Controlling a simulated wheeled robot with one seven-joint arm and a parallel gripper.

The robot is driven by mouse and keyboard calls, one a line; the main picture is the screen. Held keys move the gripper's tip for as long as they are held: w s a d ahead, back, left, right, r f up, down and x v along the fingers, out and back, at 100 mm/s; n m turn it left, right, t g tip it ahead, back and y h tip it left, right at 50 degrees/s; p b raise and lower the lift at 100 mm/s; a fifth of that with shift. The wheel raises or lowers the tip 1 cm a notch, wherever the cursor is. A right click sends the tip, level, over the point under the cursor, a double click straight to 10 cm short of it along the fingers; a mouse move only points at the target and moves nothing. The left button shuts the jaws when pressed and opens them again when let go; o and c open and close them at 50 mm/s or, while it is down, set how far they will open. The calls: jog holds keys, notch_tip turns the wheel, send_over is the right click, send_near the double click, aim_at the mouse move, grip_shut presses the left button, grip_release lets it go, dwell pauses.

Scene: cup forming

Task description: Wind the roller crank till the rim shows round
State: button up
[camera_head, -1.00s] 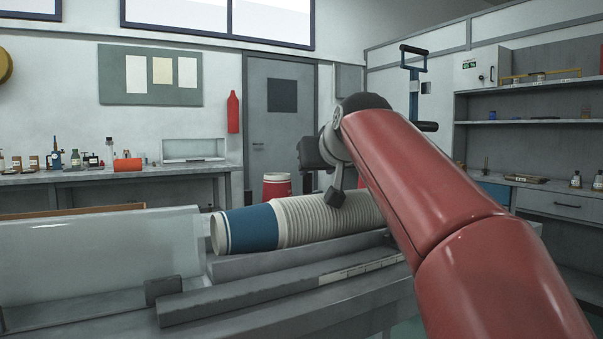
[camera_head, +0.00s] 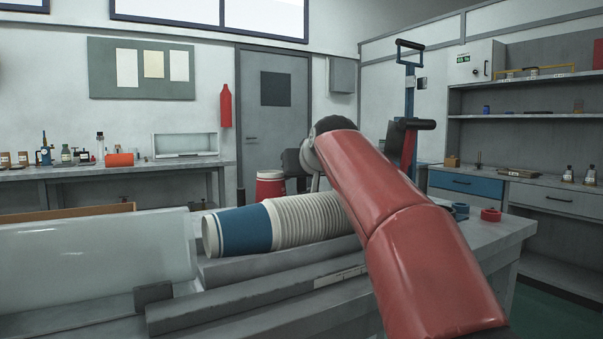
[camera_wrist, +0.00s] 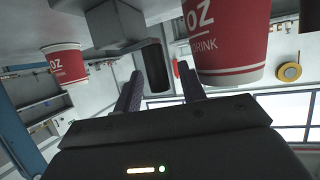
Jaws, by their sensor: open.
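In the wrist view, my gripper (camera_wrist: 160,72) is open. A dark upright cylinder (camera_wrist: 154,80), which looks like the crank's grip, shows between its two fingers; I cannot tell whether they touch it. A grey block (camera_wrist: 116,24) is beside this cylinder. A large red-and-white paper cup (camera_wrist: 228,42) is close by on the right, and a smaller-looking one (camera_wrist: 64,64) is at the left. In the head view, my red arm hides most of the gripper. A red cup (camera_head: 270,186) stands behind the bench parts. No cup rim shows clearly enough to judge its roundness.
A row of nested cups, blue at its left end (camera_head: 243,230), lies on its side in a grey trough. A clear cover (camera_head: 90,250) is to its left and a grey rail (camera_head: 250,297) in front.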

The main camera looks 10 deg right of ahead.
jog(key=shift+c, duration=0.4)
grip_shut()
jog(key=shift+w+a+m+h+p, duration=0.1)
jog(key=shift+a+m+h+p, duration=0.05)
jog(key=shift+m+h+p, duration=0.3)
jog(key=shift+w+m+h, duration=0.15)
jog(key=shift+m+h, duration=0.2)
jog(key=shift+h, duration=0.2)
jog(key=shift+o, duration=0.4)
grip_release()
